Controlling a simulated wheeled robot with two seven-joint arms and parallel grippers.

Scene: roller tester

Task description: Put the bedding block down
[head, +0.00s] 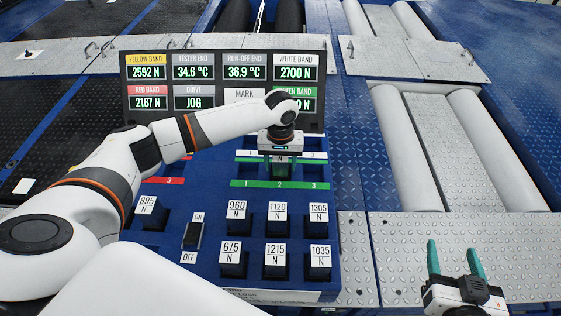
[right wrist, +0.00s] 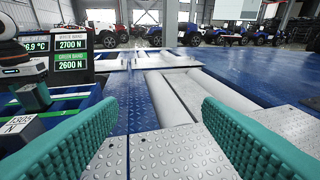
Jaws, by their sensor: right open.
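My left gripper (head: 281,172) points down over the middle of the blue panel (head: 205,270), at the white strip (head: 313,155) and just behind the green strip (head: 280,184). A dark block (head: 281,167) with a partly hidden label ending in N is between its teal fingers. I cannot tell whether the block touches the panel. This left gripper also shows at the left edge of the right wrist view (right wrist: 34,97). My right gripper (head: 456,246) is open and empty, over the metal plate at the lower right; its teal fingers (right wrist: 160,140) stand wide apart in the right wrist view.
Several labelled blocks stand on the front of the panel, among them 960 N (head: 236,216), 1120 N (head: 277,216) and 1305 N (head: 318,218). An ON/OFF switch (head: 193,232) is left of them. A display board (head: 225,98) rises behind. Rollers (head: 400,135) lie to the right.

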